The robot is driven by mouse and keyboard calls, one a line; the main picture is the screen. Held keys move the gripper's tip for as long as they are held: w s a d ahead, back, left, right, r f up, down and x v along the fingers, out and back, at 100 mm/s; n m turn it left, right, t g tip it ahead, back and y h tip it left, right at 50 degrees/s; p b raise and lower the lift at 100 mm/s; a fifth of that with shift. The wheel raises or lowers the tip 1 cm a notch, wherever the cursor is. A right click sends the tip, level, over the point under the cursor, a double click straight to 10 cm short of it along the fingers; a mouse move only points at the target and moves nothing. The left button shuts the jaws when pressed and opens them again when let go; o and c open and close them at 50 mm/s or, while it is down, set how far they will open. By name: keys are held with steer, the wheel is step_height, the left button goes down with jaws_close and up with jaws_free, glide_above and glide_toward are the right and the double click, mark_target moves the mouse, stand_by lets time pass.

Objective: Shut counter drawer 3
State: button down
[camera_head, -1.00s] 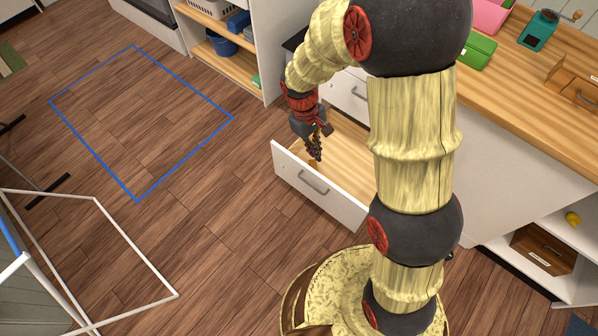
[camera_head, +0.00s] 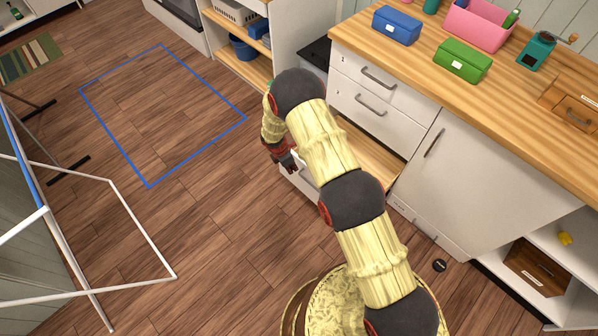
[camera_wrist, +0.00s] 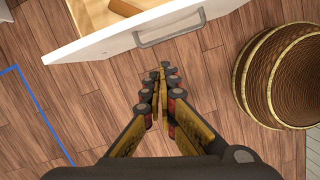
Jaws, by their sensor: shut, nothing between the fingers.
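Counter drawer 3 (camera_head: 372,155) is the lowest drawer under the counter and stands pulled out, below two shut drawers. My arm hides much of its front in the head view. In the wrist view its white front (camera_wrist: 110,42) and grey handle (camera_wrist: 170,28) cross the top, with pale wood inside. My gripper (camera_wrist: 163,68) is shut and empty, outside the drawer and just in front of its front panel. It also shows in the head view (camera_head: 292,163), at the drawer's outer left side. I see no clear contact between fingertips and drawer.
Two shut drawers (camera_head: 380,88) and a cupboard door (camera_head: 445,165) are in the counter. Blue (camera_head: 397,25) and green (camera_head: 463,61) boxes stand on the worktop. Floor left of the drawer is clear, with a blue outlined rectangle (camera_head: 120,135).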

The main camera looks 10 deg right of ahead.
steer(key=w+n, duration=0.1)
steer(key=w, duration=0.1)
steer(key=n+b, duration=0.2)
steer(key=b, duration=0.3)
glide_above(301, 171)
steer(key=s+a, duration=0.1)
steer(key=a, duration=0.1)
steer(key=shift+t, duration=0.4)
step_height(301, 171, down, 10)
steer(key=shift+s+d+r, duration=0.1)
steer(key=shift+s+r, duration=0.05)
steer(key=shift+r, duration=0.1)
steer(key=shift+w+d, duration=0.25)
steer(key=shift+d, duration=0.1)
